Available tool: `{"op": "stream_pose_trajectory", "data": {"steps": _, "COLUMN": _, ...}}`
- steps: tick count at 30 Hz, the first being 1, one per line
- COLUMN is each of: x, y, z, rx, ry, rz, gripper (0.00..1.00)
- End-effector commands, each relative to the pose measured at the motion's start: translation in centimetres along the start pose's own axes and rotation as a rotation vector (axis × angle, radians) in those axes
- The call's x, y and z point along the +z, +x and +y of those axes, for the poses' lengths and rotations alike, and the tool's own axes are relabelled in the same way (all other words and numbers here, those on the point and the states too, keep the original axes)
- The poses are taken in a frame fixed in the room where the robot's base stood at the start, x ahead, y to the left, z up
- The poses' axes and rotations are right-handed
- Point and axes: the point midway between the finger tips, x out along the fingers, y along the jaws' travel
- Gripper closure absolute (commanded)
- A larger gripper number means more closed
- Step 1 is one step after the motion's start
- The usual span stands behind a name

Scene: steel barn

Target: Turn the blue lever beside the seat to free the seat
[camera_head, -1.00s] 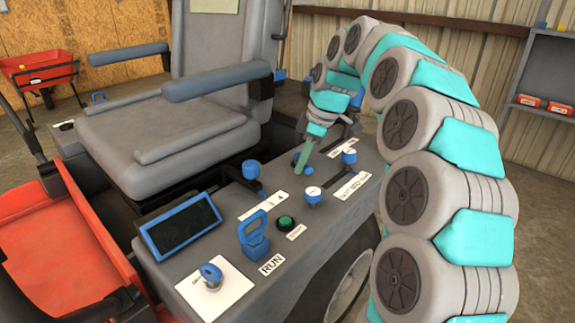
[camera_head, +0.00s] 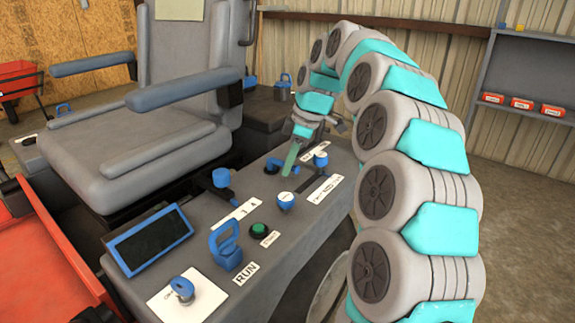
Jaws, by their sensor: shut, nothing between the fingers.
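The grey seat (camera_head: 110,150) stands left of centre, with padded armrests. Several blue controls are near it, and I cannot tell for sure which is the seat lever. A blue-topped lever (camera_head: 221,178) rises from the console by the seat's right side. A small blue part (camera_head: 272,166) sits on the console just left of my gripper. Another blue handle (camera_head: 283,83) is behind, right of the backrest. My gripper (camera_head: 289,165) points down over the console with its green fingers shut and empty. Contact with the console is unclear.
The console (camera_head: 205,215) carries a screen (camera_head: 150,240), a blue RUN handle (camera_head: 226,246), a green button (camera_head: 258,229), a white-topped knob (camera_head: 286,199) and a blue knob (camera_head: 320,159). The near armrest (camera_head: 185,88) overhangs the seat. Open floor (camera_head: 520,200) lies right.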

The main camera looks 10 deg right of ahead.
Motion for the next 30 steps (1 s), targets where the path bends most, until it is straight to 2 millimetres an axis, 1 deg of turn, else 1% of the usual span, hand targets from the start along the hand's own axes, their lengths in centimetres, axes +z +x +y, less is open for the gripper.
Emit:
{"op": "stream_pose_trajectory", "data": {"steps": 2, "x": 0.3, "y": -0.2, "z": 0.4, "rx": 0.012, "ry": 0.005, "rz": -0.002, "gripper": 1.00}}
{"op": "stream_pose_trajectory", "data": {"steps": 19, "x": 0.4, "y": -0.3, "z": 0.5, "rx": 0.023, "ry": 0.008, "rz": -0.002, "gripper": 1.00}}
{"op": "stream_pose_trajectory", "data": {"steps": 23, "x": -0.1, "y": 0.1, "z": -0.2, "rx": 0.022, "ry": 0.007, "rz": -0.002, "gripper": 1.00}}
{"op": "stream_pose_trajectory", "data": {"steps": 30, "x": -1.6, "y": 1.2, "z": -2.4, "rx": 0.007, "ry": 0.002, "rz": -0.002, "gripper": 1.00}}
